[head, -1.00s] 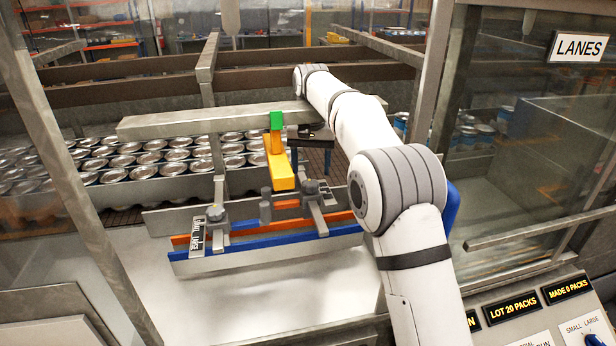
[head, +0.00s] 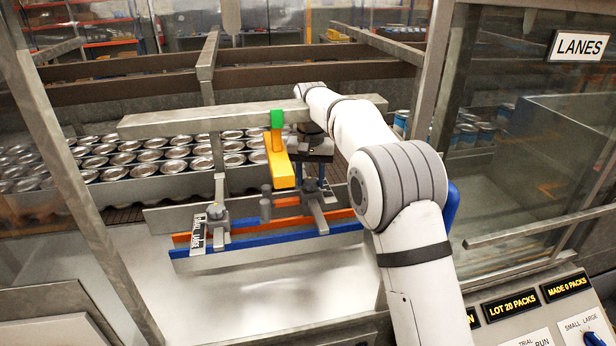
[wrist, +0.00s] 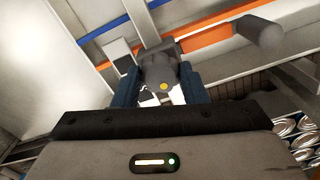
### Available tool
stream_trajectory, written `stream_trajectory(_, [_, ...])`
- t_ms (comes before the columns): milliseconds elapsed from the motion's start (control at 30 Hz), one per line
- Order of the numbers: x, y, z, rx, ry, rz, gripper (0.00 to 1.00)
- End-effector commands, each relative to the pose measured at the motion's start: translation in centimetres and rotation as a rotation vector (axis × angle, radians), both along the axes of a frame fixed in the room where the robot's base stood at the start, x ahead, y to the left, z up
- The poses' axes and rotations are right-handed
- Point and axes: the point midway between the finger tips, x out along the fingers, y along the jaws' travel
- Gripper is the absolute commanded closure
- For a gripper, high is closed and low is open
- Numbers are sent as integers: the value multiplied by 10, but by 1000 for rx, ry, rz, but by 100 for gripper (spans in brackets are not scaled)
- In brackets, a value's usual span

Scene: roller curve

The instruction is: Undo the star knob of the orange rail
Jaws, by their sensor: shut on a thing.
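The orange rail (head: 338,213) runs behind the blue rail (head: 275,241), and it also shows in the wrist view (wrist: 205,42). A grey clamp arm (head: 318,214) crosses the rails at the right. A dark grey star knob (wrist: 158,72) sits between the two blue fingers of my gripper (wrist: 160,88) in the wrist view. My gripper is shut on this knob. In the head view my gripper (head: 316,178) stands over the right clamp and mostly hides the knob. A second knob (head: 216,211) is on the left clamp.
A yellow block with a green top (head: 280,165) hangs from the grey beam (head: 190,122), close left of my gripper. A grey post (head: 265,208) stands between the clamps. Rows of cans (head: 150,160) lie behind. A steel plate (head: 280,295) is clear in front.

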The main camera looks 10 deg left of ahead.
Motion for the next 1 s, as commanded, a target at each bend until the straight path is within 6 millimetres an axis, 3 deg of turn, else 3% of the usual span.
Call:
stream_trajectory(167, [0, 0, 0, 0, 1, 0, 84])
stream_trajectory(200, [-2, 8, -1, 0, 1, 6, 84])
stream_trajectory(533, [-1, 1, 1, 1, 2, 65, 84])
stream_trajectory(1000, [-1, 1, 1, -1, 5, 444, 84])
